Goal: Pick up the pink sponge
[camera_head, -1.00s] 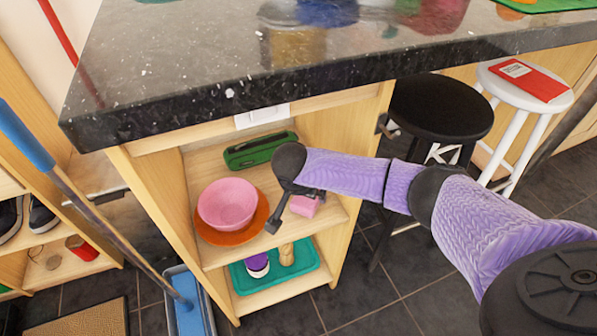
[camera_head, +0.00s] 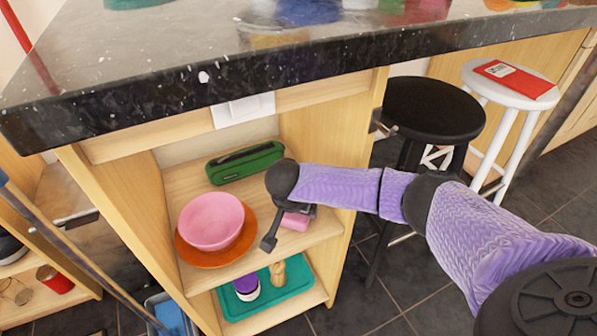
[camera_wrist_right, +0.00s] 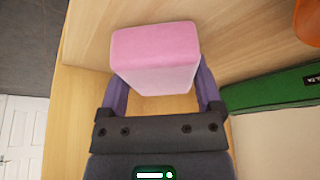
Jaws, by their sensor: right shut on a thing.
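The pink sponge (camera_head: 296,221) is at the right side of the upper shelf, partly hidden by my right gripper (camera_head: 288,226). In the right wrist view the sponge (camera_wrist_right: 155,52) is a pale pink block between the two purple fingers of the gripper (camera_wrist_right: 160,80). The fingers are shut on its sides. I cannot tell whether the sponge touches the shelf board or is slightly above it. My left gripper is not in view.
A pink bowl (camera_head: 211,220) on an orange plate (camera_head: 190,255) stands left of the sponge. A green case (camera_head: 245,162) lies behind. The dark countertop (camera_head: 300,62) overhangs the shelf. A black stool (camera_head: 434,108) stands right. A teal tray (camera_head: 293,291) is below.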

